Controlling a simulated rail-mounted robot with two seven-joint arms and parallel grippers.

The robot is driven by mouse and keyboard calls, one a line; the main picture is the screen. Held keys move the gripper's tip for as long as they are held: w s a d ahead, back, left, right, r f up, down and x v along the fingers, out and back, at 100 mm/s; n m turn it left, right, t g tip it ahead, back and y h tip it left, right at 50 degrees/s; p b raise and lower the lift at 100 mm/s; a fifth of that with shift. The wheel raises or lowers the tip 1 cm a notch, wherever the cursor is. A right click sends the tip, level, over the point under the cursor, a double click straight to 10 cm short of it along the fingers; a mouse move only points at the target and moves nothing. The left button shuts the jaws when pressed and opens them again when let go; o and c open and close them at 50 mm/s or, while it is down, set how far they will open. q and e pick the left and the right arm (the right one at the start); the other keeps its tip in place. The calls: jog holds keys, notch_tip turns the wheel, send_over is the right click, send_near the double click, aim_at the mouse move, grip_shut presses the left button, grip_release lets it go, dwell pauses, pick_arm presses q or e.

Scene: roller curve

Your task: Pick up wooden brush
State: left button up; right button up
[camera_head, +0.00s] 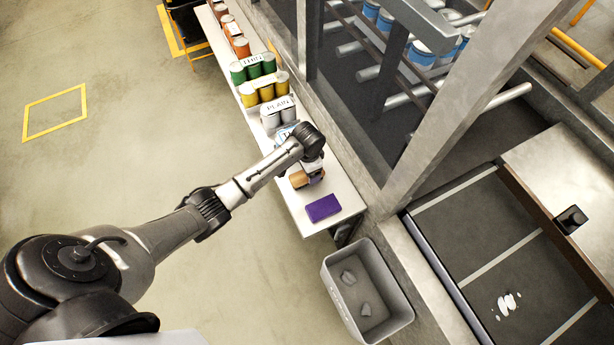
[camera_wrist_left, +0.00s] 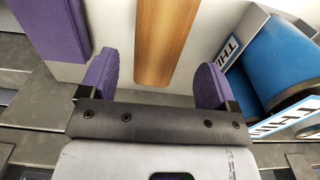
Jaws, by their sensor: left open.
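The wooden brush (camera_wrist_left: 165,35) shows in the left wrist view as a plain brown wooden strip over a pale surface. It also shows in the head view (camera_head: 299,180) as a small tan shape on the white bench, partly covered by my wrist. My left gripper (camera_wrist_left: 157,84) is open, with its purple-padded fingers to either side of the strip's line. The strip's near end reaches between the fingertips, and neither finger visibly touches it. In the head view my left gripper (camera_head: 306,178) is over the bench. My right gripper is not in view.
A purple block (camera_head: 323,207) lies near the bench's end. A blue can (camera_wrist_left: 285,62) with a THIN label is close to the right finger. Several cans line the bench (camera_head: 345,200). A grey bin (camera_head: 338,297) stands beyond its end.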

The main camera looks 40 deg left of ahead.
pick_arm(q)
jog(key=f, duration=0.4)
jog(key=shift+s, duration=0.35)
jog(key=shift+f, duration=0.6)
jog(key=c, duration=1)
